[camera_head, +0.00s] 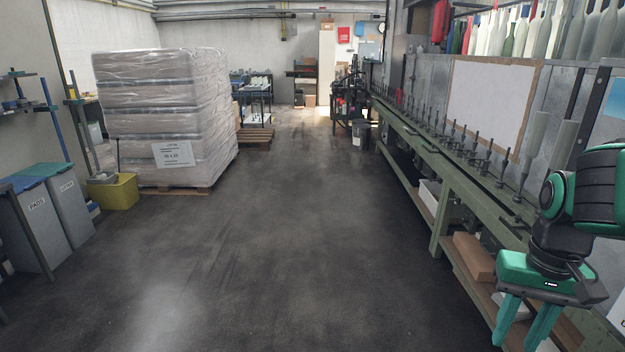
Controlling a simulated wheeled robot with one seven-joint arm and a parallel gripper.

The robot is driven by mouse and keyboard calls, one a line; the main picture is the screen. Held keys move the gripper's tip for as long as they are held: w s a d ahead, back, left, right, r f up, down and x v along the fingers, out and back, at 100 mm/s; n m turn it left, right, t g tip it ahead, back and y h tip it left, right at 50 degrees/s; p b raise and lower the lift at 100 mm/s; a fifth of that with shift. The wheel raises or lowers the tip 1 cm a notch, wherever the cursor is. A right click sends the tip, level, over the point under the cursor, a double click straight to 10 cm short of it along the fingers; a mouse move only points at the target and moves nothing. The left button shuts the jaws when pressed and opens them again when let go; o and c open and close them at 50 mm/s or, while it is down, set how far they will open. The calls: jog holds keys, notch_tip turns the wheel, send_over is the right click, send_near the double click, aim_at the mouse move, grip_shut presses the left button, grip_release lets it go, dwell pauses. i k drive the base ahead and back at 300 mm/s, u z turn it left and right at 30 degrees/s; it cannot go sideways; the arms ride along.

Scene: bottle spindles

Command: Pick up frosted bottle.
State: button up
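A pale, frosted-looking bottle (535,142) stands upright at the near end of the green spindle bench (440,150) on the right. A second pale bottle (564,143) stands just right of it, partly hidden behind my arm. More bottles hang or stand in a row on the upper rack, white, grey and green, among them a pale one (541,32). I cannot tell which of these the task means. My gripper (520,340) points down at the bottom right, in front of the bench and below the bottles. Its two teal fingers are apart with nothing between them.
Bare spindles (452,130) line the bench. A brown box (474,257) sits on its lower shelf. A wrapped pallet stack (165,120), a yellow bin (114,192) and grey bins (70,205) stand on the left. The dark floor (270,240) between is clear.

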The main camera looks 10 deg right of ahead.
aim_at(539, 124)
jog(key=u, duration=0.1)
jog(key=i, duration=1.2)
jog(key=z, duration=0.4)
jog(key=i, duration=1.1)
jog(key=z, duration=1.3)
jog(key=i, duration=0.9)
jog(key=z, duration=0.55)
